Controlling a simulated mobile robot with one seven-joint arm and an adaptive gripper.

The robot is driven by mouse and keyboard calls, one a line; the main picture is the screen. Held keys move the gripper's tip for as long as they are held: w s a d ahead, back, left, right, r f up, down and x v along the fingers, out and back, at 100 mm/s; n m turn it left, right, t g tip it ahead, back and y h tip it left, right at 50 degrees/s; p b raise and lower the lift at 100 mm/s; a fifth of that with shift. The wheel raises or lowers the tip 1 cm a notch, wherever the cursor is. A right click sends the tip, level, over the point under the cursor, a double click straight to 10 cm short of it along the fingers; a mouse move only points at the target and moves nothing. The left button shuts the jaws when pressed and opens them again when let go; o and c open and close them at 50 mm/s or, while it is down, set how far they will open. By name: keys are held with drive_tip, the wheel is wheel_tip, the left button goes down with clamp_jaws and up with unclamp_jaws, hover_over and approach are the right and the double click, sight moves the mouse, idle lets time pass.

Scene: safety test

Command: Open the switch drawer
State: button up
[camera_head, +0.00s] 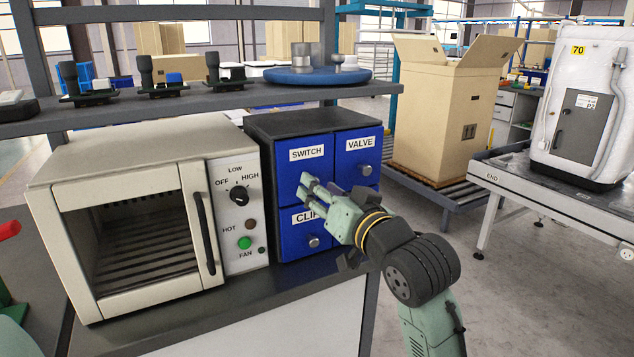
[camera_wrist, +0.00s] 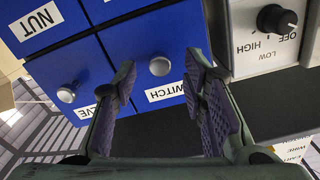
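The blue switch drawer (camera_head: 288,176) is the upper left of the drawers in a dark-topped cabinet. It looks closed. Its white SWITCH label (camera_head: 306,153) shows upside down in the wrist view (camera_wrist: 166,91). Its round metal knob (camera_wrist: 159,66) shows in the wrist view and is hidden behind my fingers in the head view. My gripper (camera_head: 309,187) is in front of this drawer. In the wrist view my gripper (camera_wrist: 162,72) is open, with one finger on each side of the knob. Neither finger visibly touches the knob.
The valve drawer (camera_head: 358,146) is to the right, the clip drawer (camera_head: 291,240) below, and the nut drawer (camera_wrist: 75,20) diagonally opposite; all look closed. An oven (camera_head: 140,165) with a control panel stands to the left. A shelf (camera_head: 225,98) runs above the cabinet.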

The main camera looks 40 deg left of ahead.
drive_tip(key=shift+x, duration=1.1)
drive_tip(key=shift+c, duration=0.6)
clamp_jaws()
